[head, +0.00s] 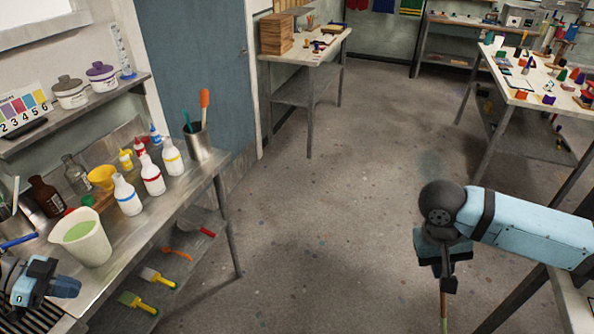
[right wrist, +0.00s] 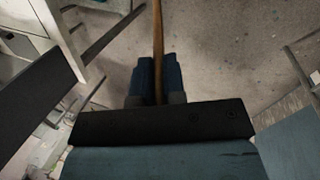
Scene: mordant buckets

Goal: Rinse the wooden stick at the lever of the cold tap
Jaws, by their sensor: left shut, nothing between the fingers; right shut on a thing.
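My right gripper (head: 444,284) is shut on the wooden stick (head: 444,312). The stick hangs down below the fingers over open floor, and its lower end is cut off by the frame edge. In the right wrist view the brown stick (right wrist: 157,40) runs up between the two dark blue fingers of the same gripper (right wrist: 156,82). My left gripper (head: 66,288) is shut and empty at the lower left, beside the metal bench. The cold tap and its lever are not in view.
The metal bench (head: 140,226) on the left holds a jug of green liquid (head: 82,238), several bottles and a metal cup (head: 200,142) with tools. Brushes lie on its lower shelf. A cluttered table (head: 520,90) stands at upper right. The middle floor (head: 330,220) is clear.

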